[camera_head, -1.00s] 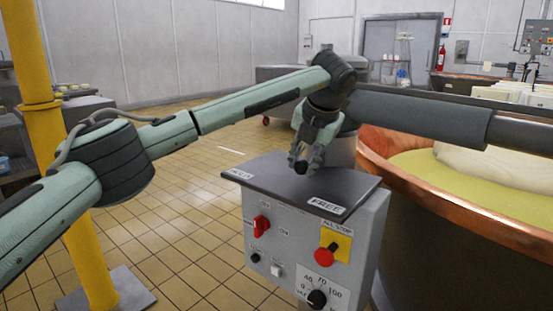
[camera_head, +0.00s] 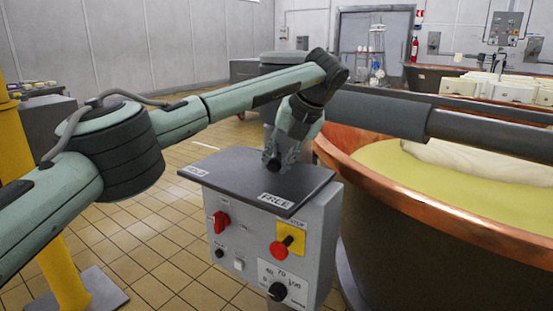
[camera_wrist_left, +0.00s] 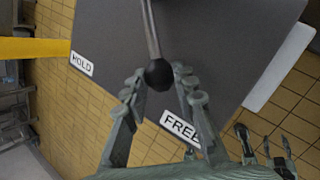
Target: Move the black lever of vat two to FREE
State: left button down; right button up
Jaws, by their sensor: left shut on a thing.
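The control box of the vat has a dark top plate (camera_head: 225,172) with a HOLD label (camera_head: 193,171) at its left end and a FREE label (camera_head: 276,200) at its right front corner. My left gripper (camera_head: 273,163) is above the plate near the FREE end, pointing down. In the left wrist view the lever's round black knob (camera_wrist_left: 159,74) sits between the gripper's fingers (camera_wrist_left: 160,92), on a thin metal rod. The knob is nearer the FREE label (camera_wrist_left: 180,128) than the HOLD label (camera_wrist_left: 82,63). The gripper hides the lever in the head view.
The box front (camera_head: 262,240) carries a red switch, a red stop button (camera_head: 282,246) on yellow and a dial (camera_head: 278,291). A copper vat (camera_head: 400,200) with yellow liquid stands close on the right. A yellow post (camera_head: 45,250) stands at left. Tiled floor is open behind.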

pick_arm(q)
jog(key=shift+d, duration=0.1)
pick_arm(e)
jog(key=shift+s, duration=0.1)
pick_arm(q)
jog(key=c, duration=1.2)
grip_release()
pick_arm(e)
jog(key=shift+s+d, duration=0.2)
jog(key=shift+d, duration=0.1)
pick_arm(q)
jog(key=shift+r, duration=0.1)
jog(key=shift+s+d+r, duration=0.15)
jog(key=shift+r, duration=0.15)
jog(key=s+d, duration=0.7)
jog(key=s, duration=0.2)
jog(key=shift+s+d, duration=0.2)
jog(key=shift+s, duration=0.2)
pick_arm(e)
jog(key=shift+a, duration=0.1)
pick_arm(q)
jog(key=shift+r, duration=0.1)
